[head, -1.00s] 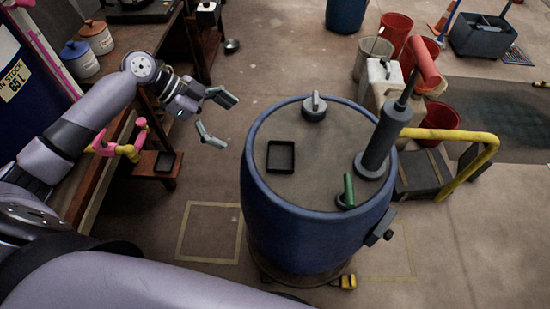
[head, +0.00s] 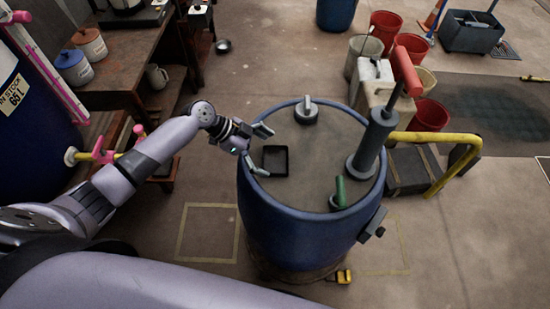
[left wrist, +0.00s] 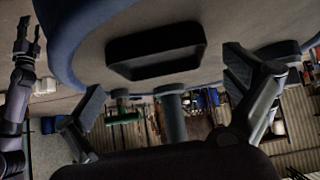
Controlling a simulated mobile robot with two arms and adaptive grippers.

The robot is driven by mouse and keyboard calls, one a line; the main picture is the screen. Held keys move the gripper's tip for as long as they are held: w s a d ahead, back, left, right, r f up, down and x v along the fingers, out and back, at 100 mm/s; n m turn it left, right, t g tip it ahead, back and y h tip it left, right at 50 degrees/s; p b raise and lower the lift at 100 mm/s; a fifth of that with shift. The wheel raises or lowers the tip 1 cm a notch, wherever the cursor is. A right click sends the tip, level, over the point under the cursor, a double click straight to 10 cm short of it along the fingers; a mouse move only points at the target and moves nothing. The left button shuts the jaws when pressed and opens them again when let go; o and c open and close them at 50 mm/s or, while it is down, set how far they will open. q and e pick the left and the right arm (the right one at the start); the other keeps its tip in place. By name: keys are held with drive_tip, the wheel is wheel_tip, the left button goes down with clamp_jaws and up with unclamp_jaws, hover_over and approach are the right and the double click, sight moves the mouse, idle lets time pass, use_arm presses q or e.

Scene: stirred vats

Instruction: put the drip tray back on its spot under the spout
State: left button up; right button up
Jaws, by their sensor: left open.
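The drip tray (head: 275,161), a small black square tray with a raised rim, lies on the grey top of a blue drum. In the left wrist view the tray (left wrist: 155,68) is ahead of the parted fingers, with none touching it visibly. My left gripper (head: 262,151) is open and empty at the tray's left side, over the drum's left rim. A pink and yellow spout (head: 105,155) sticks out of the blue vat (head: 35,125) at left. The place beneath it is mostly hidden by my left arm. Another gripper (left wrist: 27,42), seemingly my right, shows small at left in the wrist view.
The drum top also bears a grey knob cap (head: 306,113), a tall pump with a red handle (head: 378,130) and a green-handled valve (head: 339,193). A wooden bench (head: 125,70) stands at back left. Floor left of the drum is clear.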

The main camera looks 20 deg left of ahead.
use_arm(q)
drive_tip(key=shift+x, duration=1.15)
drive_tip(key=c, duration=1.2)
drive_tip(key=shift+r, duration=0.15)
